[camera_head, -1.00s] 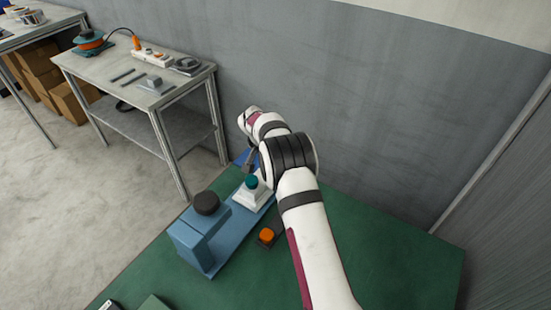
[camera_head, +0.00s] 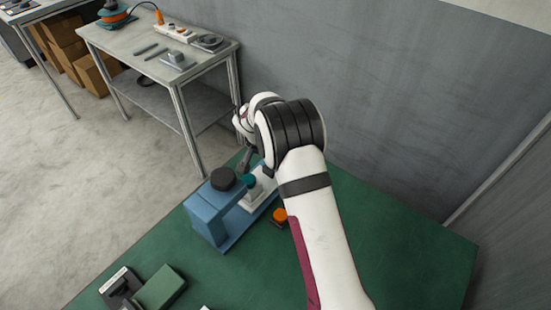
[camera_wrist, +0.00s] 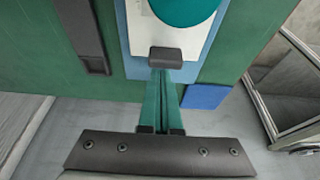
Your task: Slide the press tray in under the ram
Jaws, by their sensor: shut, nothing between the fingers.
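The press is a blue block (camera_head: 209,218) with a black round top (camera_head: 223,178), on a blue base strip on the green table. The press tray (camera_head: 258,190) is white and carries a teal round piece (camera_head: 248,181). It sits on the strip close against the press, partly hidden by it. In the wrist view the white tray (camera_wrist: 139,38) and teal piece (camera_wrist: 184,8) lie just beyond my fingertips. My gripper (camera_wrist: 165,58) is shut and empty at the tray's outer end; I cannot tell whether it touches. In the head view my arm partly hides it.
An orange button (camera_head: 280,215) stands beside the strip, near my arm. A green box (camera_head: 160,288) and a dark device (camera_head: 120,287) lie at the front left. A blue flat piece (camera_wrist: 207,96) is near the table edge. A grey side table (camera_head: 150,62) stands behind.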

